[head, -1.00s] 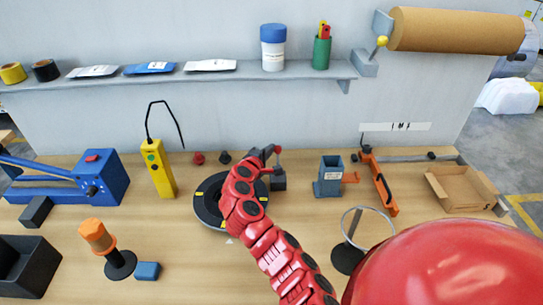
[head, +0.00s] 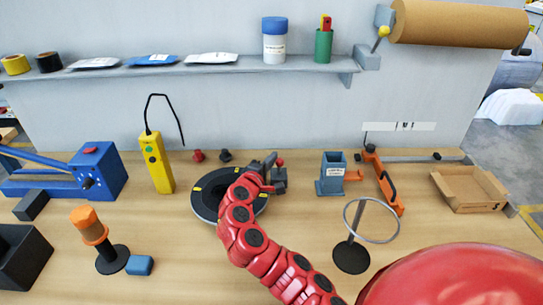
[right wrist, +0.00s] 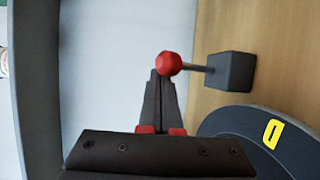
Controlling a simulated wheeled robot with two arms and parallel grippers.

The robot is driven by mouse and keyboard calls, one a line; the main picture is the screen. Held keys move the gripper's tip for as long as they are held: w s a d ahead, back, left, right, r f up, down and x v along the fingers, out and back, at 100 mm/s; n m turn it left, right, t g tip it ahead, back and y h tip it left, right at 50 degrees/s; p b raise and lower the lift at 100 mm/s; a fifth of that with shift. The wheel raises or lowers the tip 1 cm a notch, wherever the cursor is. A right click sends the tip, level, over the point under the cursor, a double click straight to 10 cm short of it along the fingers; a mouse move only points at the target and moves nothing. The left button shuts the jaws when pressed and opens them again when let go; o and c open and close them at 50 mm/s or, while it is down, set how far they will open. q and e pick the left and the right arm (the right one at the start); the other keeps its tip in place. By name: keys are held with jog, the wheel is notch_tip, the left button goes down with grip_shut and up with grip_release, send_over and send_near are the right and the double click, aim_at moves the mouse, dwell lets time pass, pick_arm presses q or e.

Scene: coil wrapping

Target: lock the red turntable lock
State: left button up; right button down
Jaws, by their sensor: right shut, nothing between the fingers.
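The turntable lock is a red ball knob (head: 280,162) on a short rod above a dark grey block (head: 279,181), at the right edge of the dark round turntable (head: 205,208). My right gripper (head: 269,160) is just left of the knob and partly hidden by its own arm. In the right wrist view, the closed fingertips (right wrist: 158,75) are right beside the red knob (right wrist: 169,63), touching or nearly so, with nothing between them. The rod runs right to the block (right wrist: 231,71). Part of the turntable (right wrist: 245,122) shows below. My left gripper is not in view.
A blue-grey holder (head: 332,178) and an orange-handled tool (head: 386,182) stand right of the lock. A ring on a stand (head: 351,258) is nearer the front. A yellow pendant (head: 157,165) stands left of the turntable. The wood between the pendant and front edge is partly clear.

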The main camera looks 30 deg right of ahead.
jog(key=shift+s+a+f, duration=0.4)
jog(key=shift+s, duration=0.1)
dwell(0.3)
jog(key=b+v, duration=0.2)
jog(key=v, duration=0.7)
jog(key=p+v, duration=0.2)
jog(key=v, duration=0.6)
jog(key=shift+s+a, duration=0.15)
jog(key=shift+a, duration=0.05)
jog(key=shift+r, duration=0.15)
